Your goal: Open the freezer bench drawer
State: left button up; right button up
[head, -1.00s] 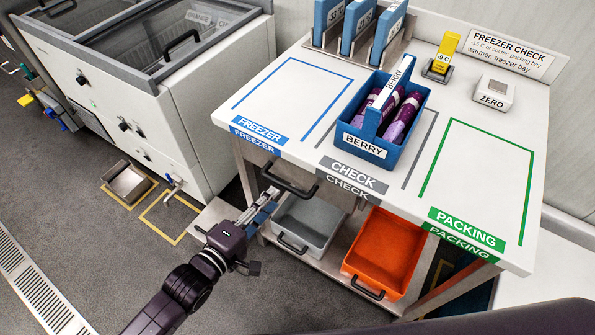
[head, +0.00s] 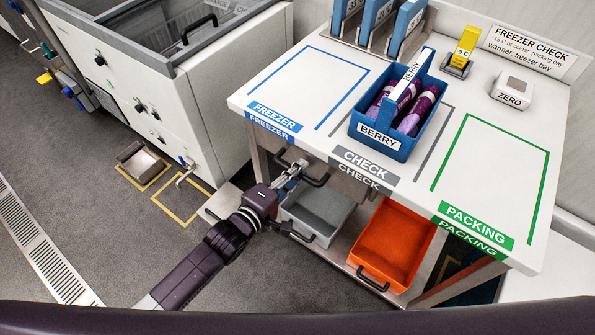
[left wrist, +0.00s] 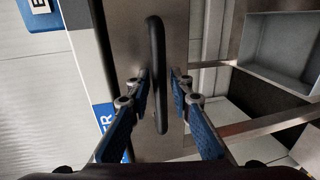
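The freezer bench drawer sits under the white bench top below the blue FREEZER label (head: 273,117). It looks shut; its front is a plain steel panel (left wrist: 175,35) with a black bar handle (head: 318,181). My left gripper (head: 293,170) is at this handle. In the left wrist view the handle (left wrist: 158,75) stands between the two blue-padded fingers of my left gripper (left wrist: 161,82). The fingers are apart, one on each side of the bar, with a visible gap at least on the right. My right gripper is not in view.
A grey bin (head: 318,207) and an orange bin (head: 393,245) stand on the shelf below. A blue BERRY carrier (head: 377,138) with purple items stands on the bench top. A white chest freezer (head: 150,95) is at left. The floor in front is clear.

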pick_arm(q)
grip_shut()
jog(key=shift+s, duration=0.1)
jog(key=shift+s+a, duration=0.15)
jog(key=f+p+v, duration=0.3)
jog(key=p+v, duration=0.1)
jog(key=v, duration=1)
jog(key=s+f+p+v, duration=0.1)
jog(key=f+p+v, duration=0.2)
jog(key=v, duration=1.2)
jog(key=shift+a+p, duration=0.4)
jog(key=shift+a, duration=0.1)
jog(key=shift+s, duration=0.1)
jog(key=shift+o, duration=1.9)
grip_release()
